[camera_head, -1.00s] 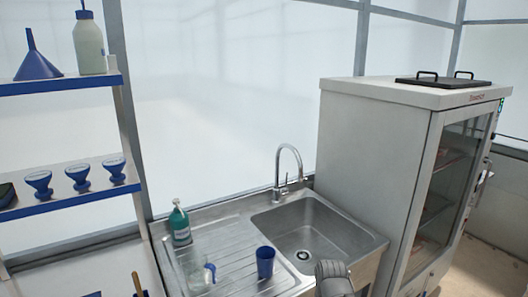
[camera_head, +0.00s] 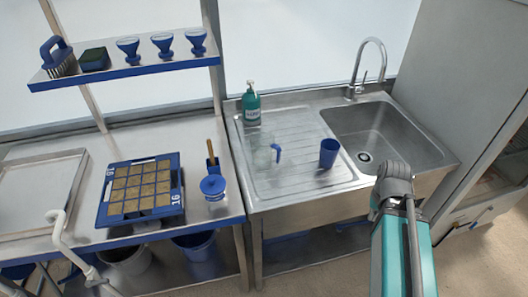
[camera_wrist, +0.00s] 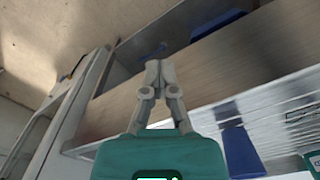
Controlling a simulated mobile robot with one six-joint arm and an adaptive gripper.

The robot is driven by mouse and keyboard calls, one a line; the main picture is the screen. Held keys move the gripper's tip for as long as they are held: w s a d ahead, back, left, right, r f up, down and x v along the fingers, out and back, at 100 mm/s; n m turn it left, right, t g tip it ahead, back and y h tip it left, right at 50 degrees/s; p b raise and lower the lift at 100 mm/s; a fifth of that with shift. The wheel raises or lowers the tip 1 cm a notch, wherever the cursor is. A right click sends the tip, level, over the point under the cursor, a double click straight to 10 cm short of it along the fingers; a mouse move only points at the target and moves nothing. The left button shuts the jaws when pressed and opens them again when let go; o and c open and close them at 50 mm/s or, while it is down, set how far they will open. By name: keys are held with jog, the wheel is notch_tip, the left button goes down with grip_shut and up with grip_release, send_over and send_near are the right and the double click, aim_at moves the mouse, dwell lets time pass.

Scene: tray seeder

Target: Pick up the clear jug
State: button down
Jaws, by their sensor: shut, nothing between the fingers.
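The clear jug (camera_head: 263,157) stands on the ribbed drainboard of the sink unit in the head view. It is see-through, with a blue handle on its right side. In the wrist view I cannot make the jug out. My gripper (camera_wrist: 158,66) is shut and empty in the wrist view, its two fingertips together in front of the sink unit's steel front. In the head view my arm rises at the lower right, apart from the jug; the fingertips cannot be made out there.
A blue cup (camera_head: 329,153) stands right of the jug, and a teal pump bottle (camera_head: 251,104) behind it. The sink basin (camera_head: 385,135) and tap (camera_head: 367,66) are farther right.

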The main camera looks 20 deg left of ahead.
jog(key=c, duration=1.4)
grip_release()
